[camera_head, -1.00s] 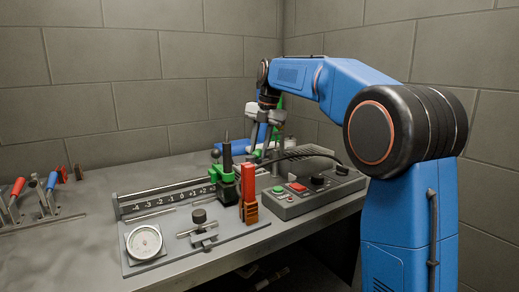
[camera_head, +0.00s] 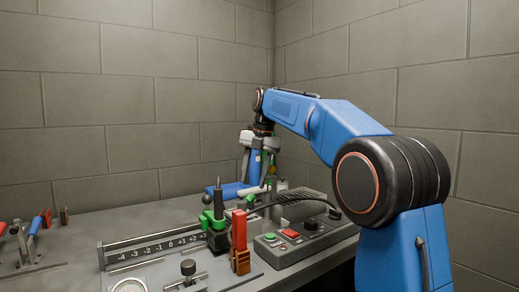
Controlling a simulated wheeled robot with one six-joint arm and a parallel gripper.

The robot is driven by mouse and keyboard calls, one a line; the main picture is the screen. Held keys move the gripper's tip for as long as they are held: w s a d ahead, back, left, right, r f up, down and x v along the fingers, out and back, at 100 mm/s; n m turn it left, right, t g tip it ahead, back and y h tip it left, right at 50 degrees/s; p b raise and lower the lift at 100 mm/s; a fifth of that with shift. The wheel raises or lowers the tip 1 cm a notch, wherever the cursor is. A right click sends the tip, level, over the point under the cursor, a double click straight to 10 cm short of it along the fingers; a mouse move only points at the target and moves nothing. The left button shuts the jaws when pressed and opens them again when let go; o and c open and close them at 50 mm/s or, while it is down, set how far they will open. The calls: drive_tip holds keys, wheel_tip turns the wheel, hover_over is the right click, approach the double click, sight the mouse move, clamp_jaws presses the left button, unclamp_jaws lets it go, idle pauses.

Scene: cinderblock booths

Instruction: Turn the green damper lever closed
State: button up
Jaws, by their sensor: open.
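A narrow green part (camera_head: 265,162), probably the damper lever, shows beside and partly behind my gripper at the back of the bench. Its pivot and full length are hidden, so I cannot tell its angle. My gripper (camera_head: 256,168) points down at the far end of my arm, with its pale jaws apart. A blue upright shape (camera_head: 254,157) shows between the jaws. I cannot tell whether the jaws touch it or the green part.
A slide fixture (camera_head: 150,250) with a scale, a green clamp (camera_head: 213,220) and a red upright handle (camera_head: 239,232) stands in front. A grey control box (camera_head: 290,241) with buttons is at right. Red and blue levers (camera_head: 34,225) are at far left. Block walls close the back.

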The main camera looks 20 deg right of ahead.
wheel_tip(320, 180, up, 11)
drive_tip(key=s+d, duration=0.1)
drive_tip(key=d, duration=0.1)
drive_tip(key=shift+r, duration=0.15)
drive_tip(key=shift+s, duration=0.1)
drive_tip(key=shift+c, duration=0.3)
